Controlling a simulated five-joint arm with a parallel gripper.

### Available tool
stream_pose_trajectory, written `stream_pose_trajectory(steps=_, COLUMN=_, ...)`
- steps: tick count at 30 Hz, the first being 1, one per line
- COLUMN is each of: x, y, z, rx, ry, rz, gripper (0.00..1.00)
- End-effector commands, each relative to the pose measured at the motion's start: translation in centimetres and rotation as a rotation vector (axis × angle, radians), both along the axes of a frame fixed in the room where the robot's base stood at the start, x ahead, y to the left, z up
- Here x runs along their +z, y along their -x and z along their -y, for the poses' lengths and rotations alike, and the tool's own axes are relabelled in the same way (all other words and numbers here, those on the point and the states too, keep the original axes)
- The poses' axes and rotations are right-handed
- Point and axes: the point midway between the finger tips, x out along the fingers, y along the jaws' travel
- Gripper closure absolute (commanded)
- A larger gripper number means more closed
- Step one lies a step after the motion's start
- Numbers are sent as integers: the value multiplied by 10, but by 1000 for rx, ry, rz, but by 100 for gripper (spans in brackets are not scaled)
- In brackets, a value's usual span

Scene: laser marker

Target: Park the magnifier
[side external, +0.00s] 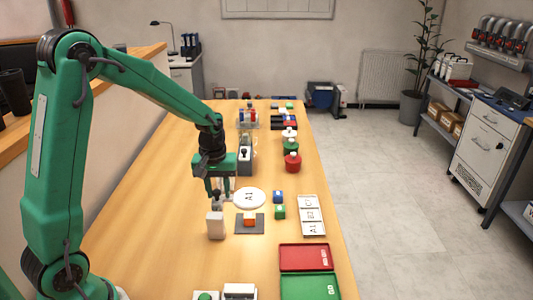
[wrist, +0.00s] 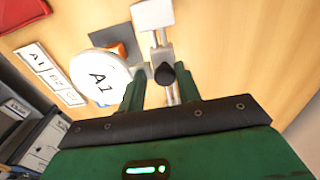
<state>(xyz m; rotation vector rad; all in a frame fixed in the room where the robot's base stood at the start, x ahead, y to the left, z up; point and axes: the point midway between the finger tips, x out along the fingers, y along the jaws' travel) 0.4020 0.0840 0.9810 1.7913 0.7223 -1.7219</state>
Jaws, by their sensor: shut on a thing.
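The magnifier's white round head (side external: 249,197), marked "A1", shows just right of my gripper (side external: 221,196). In the wrist view the head (wrist: 101,78) is joined by a short piece to a grey stem with a dark knob (wrist: 165,74). The stem runs to a pale block (side external: 216,224), also seen at the top of the wrist view (wrist: 153,14). My gripper (wrist: 161,86) is shut on the magnifier at the stem and knob; the exact contact is partly hidden. An orange block (side external: 249,219) sits on a dark grey pad (side external: 242,230) beside the head, partly covered by it in the wrist view.
Red (side external: 304,257) and green (side external: 310,288) trays lie near the front. Red and green round containers (side external: 292,161) stand farther back.

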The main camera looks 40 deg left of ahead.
Motion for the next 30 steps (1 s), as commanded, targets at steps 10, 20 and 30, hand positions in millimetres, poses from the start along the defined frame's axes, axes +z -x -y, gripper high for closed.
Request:
stream_pose_trajectory(steps=10, x=-16, y=3, z=-6, rx=-5, ry=10, rz=-47, gripper=79)
stream_pose_trajectory(steps=20, x=-16, y=-7, z=-16, rx=-5, ry=10, rz=-47, gripper=79)
stream_pose_trajectory(steps=30, x=-16, y=-17, z=-26, rx=-5, ry=11, rz=-50, gripper=79)
